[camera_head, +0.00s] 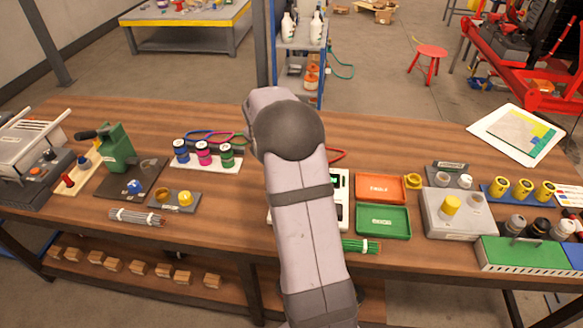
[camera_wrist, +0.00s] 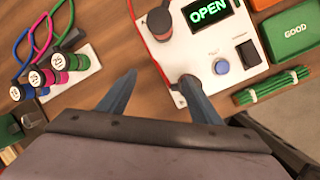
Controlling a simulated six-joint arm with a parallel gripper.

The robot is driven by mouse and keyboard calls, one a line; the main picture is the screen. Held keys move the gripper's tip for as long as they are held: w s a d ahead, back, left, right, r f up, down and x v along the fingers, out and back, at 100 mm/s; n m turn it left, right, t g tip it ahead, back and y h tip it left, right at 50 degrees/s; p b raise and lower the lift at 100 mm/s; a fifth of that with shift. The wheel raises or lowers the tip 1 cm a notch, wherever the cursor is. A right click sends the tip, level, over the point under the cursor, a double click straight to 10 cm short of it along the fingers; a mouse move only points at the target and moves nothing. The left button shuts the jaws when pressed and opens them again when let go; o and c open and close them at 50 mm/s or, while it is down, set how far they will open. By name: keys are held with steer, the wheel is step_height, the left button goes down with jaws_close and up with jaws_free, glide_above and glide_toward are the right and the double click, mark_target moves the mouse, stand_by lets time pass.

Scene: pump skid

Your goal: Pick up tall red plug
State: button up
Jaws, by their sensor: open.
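A small upright red piece (camera_head: 68,180) stands on a light wooden board (camera_head: 81,172) at the left of the bench in the head view. It looks like the red plug, but it is too small to be sure. My gripper (camera_wrist: 158,78) is open and empty in the wrist view, above the bench. Its right finger is over the edge of a white box (camera_wrist: 205,62) with a lit OPEN display. The red piece is outside the wrist view. My arm hides my gripper in the head view.
A green device (camera_head: 118,148) on a dark base stands right of the board. Three labelled spools (camera_head: 203,153) sit on a white plate (camera_wrist: 86,62) left of my gripper. Bare wood lies between the spools and white box.

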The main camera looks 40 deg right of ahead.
steer(key=w+d+n+h, duration=0.1)
steer(key=w+d+n, duration=0.2)
steer(key=d+n, duration=0.35)
steer(key=shift+m, duration=0.75)
steer(key=shift+d+p+x, duration=0.2)
steer(key=shift+p+x, duration=0.45)
steer(key=shift+x, duration=0.7)
steer(key=shift+d+p+x, duration=0.15)
steer(key=shift+p+x, duration=0.5)
steer(key=shift+x, duration=0.7)
steer(key=shift+d+p+x, duration=0.2)
steer(key=shift+p+x, duration=0.45)
steer(key=shift+x, duration=0.7)
steer(key=shift+s+r, duration=0.1)
steer(key=shift+r, duration=0.05)
steer(key=c, duration=1.3)
